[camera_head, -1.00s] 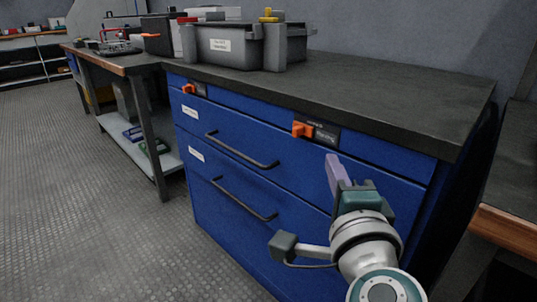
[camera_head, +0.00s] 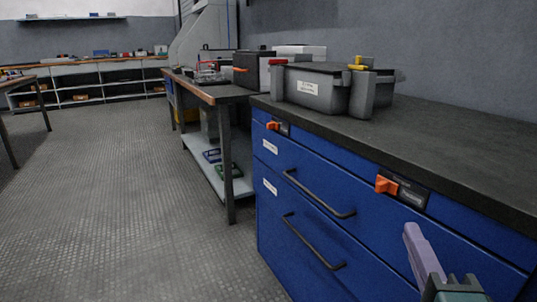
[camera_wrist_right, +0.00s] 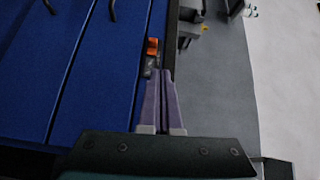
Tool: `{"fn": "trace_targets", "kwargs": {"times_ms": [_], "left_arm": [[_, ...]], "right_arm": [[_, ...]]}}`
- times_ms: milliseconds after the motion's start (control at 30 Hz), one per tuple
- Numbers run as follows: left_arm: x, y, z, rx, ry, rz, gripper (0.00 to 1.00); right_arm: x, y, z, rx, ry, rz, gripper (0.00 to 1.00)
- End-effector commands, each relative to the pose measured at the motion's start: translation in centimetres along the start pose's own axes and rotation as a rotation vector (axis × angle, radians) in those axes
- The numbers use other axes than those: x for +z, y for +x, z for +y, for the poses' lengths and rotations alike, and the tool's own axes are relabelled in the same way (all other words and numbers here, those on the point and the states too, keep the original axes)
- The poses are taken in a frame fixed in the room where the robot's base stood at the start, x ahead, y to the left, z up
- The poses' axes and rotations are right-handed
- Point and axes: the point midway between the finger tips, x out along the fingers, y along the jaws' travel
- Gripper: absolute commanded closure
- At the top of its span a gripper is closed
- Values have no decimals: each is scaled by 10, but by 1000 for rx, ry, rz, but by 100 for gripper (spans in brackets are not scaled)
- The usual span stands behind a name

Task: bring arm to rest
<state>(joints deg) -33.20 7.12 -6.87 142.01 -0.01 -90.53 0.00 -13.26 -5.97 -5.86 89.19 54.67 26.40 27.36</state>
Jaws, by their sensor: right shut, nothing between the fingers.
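My right gripper (camera_head: 424,250) shows at the lower right of the head view, in front of the blue drawer cabinet (camera_head: 370,235). Its purple fingers are together with nothing between them. The fingers (camera_wrist_right: 163,98) also show in the right wrist view, shut, with the cabinet's blue front to their left and an orange latch (camera_wrist_right: 152,46) beyond the tips. I cannot tell the exact gap to the cabinet. Most of the right arm is outside the head view. My left gripper is not in view.
A grey lidded case (camera_head: 318,88) stands on the dark worktop (camera_head: 440,128). The cabinet has orange latches (camera_head: 386,185) and black bar handles (camera_head: 318,194). A workbench (camera_head: 228,98) stands beyond it. The floor (camera_head: 120,200) at left is clear.

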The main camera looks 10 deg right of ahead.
Motion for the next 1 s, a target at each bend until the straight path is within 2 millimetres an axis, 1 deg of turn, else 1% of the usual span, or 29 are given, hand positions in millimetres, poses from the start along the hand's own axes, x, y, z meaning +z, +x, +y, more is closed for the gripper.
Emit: {"fn": "trace_targets", "kwargs": {"times_ms": [33,67,100,133,167,200,267,300,367,400,433,467,500,567,600,667,700,767,800,867,900,967,1000], "left_arm": [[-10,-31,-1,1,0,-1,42],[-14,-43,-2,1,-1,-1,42],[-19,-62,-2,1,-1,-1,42],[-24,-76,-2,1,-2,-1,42],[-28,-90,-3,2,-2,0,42],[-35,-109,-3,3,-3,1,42],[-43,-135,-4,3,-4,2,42],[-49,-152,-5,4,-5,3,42],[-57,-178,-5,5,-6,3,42],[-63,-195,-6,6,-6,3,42],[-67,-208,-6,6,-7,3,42],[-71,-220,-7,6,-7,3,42],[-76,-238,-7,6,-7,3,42],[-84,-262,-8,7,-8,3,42],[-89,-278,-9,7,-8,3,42],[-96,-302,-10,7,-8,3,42],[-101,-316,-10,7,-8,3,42],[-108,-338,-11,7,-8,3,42],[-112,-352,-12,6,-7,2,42],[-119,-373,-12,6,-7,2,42],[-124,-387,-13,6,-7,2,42],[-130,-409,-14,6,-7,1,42],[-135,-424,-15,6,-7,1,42]], "right_arm": [[8,-1,-38,-4,-48,-66,100],[16,-3,-53,-5,-86,-117,100],[26,-7,-75,-2,-145,-192,100],[35,-11,-92,-1,-197,-253,100],[43,-15,-107,3,-253,-315,100],[53,-23,-126,9,-331,-396,100],[65,-37,-150,24,-453,-513,100],[70,-47,-164,38,-536,-587,100],[75,-63,-183,65,-662,-692,100],[75,-74,-195,87,-750,-759,100],[73,-83,-203,106,-814,-807,100],[71,-92,-212,128,-877,-853,100],[65,-104,-222,160,-962,-912,100],[53,-121,-238,216,-1087,-995,100],[43,-132,-249,257,-1165,-1044,100],[25,-149,-266,324,-1276,-1111,100],[11,-160,-278,374,-1343,-1152,100],[-10,-175,-298,452,-1436,-1207,100],[-26,-186,-311,509,-1493,-1241,100],[-49,-201,-334,596,-1567,-1286,100],[-65,-212,-350,659,-1611,-1313,100],[-62,-209,-371,644,-1599,-1308,100],[-62,-208,-387,644,-1597,-1308,100]]}}
